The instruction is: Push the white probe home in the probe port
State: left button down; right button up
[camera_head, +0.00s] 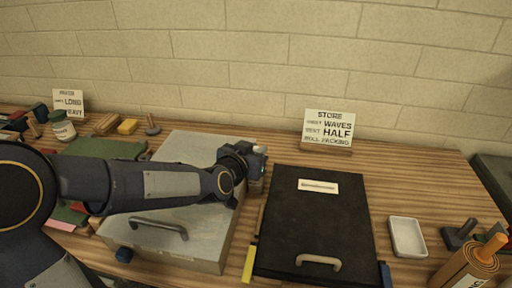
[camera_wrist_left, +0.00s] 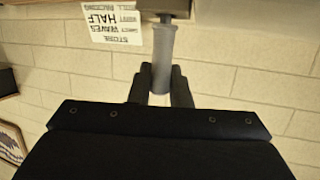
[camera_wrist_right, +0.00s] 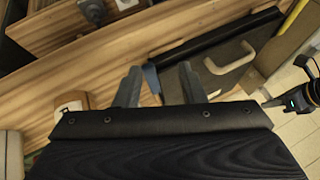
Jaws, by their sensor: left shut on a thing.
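The white probe (camera_wrist_left: 163,55) shows in the left wrist view as a pale grey-white cylinder standing between the fingers of my left gripper (camera_wrist_left: 160,90). The gripper is shut on it. The probe's far end meets a dark block (camera_wrist_left: 165,5) at the top edge of that view; I cannot tell whether this is the probe port or how deep the probe sits. In the head view my left gripper (camera_head: 257,158) is above the right edge of the grey metal case, with the probe mostly hidden. My right gripper (camera_wrist_right: 158,85) shows only in its own wrist view, open and empty.
A grey metal case (camera_head: 205,248) with a handle lies under my left arm. A black case (camera_head: 320,225) lies right of it. A white dish (camera_head: 407,237) and an orange-handled roller (camera_head: 487,250) are at the right. A sign (camera_head: 328,127) stands at the back.

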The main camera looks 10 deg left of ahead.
pick_arm(q)
jog(key=shift+f, duration=0.2)
jog(key=c, duration=1.3)
grip_release()
jog(key=shift+s+f, duration=0.1)
jog(key=shift+f, duration=0.05)
jog(key=shift+o, duration=0.2)
jog(key=p+v, duration=0.1)
jog(key=v, duration=0.7)
jog(key=shift+r, duration=0.25)
